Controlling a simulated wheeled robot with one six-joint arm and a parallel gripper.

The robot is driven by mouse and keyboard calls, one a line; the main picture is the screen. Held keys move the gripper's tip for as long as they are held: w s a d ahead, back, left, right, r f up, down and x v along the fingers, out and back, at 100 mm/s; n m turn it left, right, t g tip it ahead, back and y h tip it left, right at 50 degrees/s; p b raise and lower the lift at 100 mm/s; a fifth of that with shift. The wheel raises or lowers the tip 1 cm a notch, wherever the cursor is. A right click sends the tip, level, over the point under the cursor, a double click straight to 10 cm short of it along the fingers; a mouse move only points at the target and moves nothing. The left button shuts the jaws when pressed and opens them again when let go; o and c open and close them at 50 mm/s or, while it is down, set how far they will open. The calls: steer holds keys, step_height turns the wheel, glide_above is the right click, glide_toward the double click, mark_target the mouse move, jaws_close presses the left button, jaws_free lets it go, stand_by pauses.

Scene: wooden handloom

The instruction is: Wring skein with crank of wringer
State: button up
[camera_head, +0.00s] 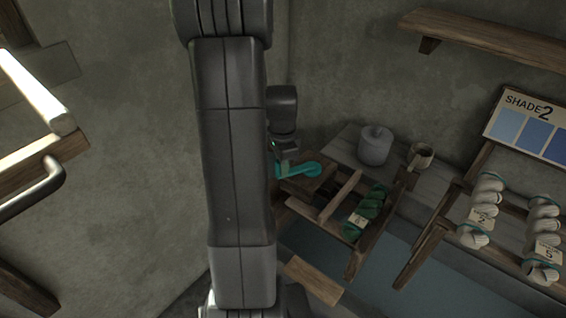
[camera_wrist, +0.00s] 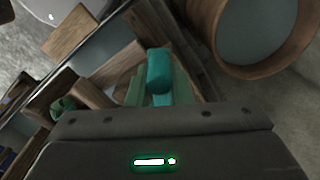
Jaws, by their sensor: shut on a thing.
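The wringer (camera_head: 340,196) is a wooden frame at centre right in the head view. Its crank (camera_head: 309,169) is teal; its handle (camera_wrist: 160,72) shows in the wrist view. My gripper (camera_head: 284,168) is at the crank, partly hidden by my arm. In the wrist view, my gripper (camera_wrist: 160,97) is shut on the crank handle. A dark green twisted skein (camera_head: 369,211) with a paper tag hangs at the wringer's right side. Part of it shows at the lower left of the wrist view (camera_wrist: 63,105).
A grey lidded pot (camera_head: 375,146) and a brown mug (camera_head: 420,156) stand behind the wringer. Tagged pale skeins (camera_head: 484,210) lie on a wooden rack at right, below a shade board (camera_head: 528,122). A round wooden tub (camera_wrist: 208,22) is close at the wrist view's upper right.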

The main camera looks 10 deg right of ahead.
steer(key=shift+s+a+f, duration=0.1)
steer(key=shift+s, duration=0.5)
steer(key=shift+s+a+f, duration=0.1)
steer(key=shift+s, duration=0.5)
steer(key=shift+s+d, duration=0.3)
steer(key=shift+s, duration=0.5)
steer(key=o, duration=0.8)
steer(key=shift+s+d, duration=0.1)
steer(key=o, duration=0.3)
steer(key=shift+s+d+r, duration=0.1)
steer(key=shift+s, duration=0.15)
steer(key=o, duration=0.8)
steer(key=shift+c, duration=0.2)
steer(key=shift+o, duration=0.6)
steer(key=shift+w+d, duration=0.15)
steer(key=shift+w+r, duration=0.1)
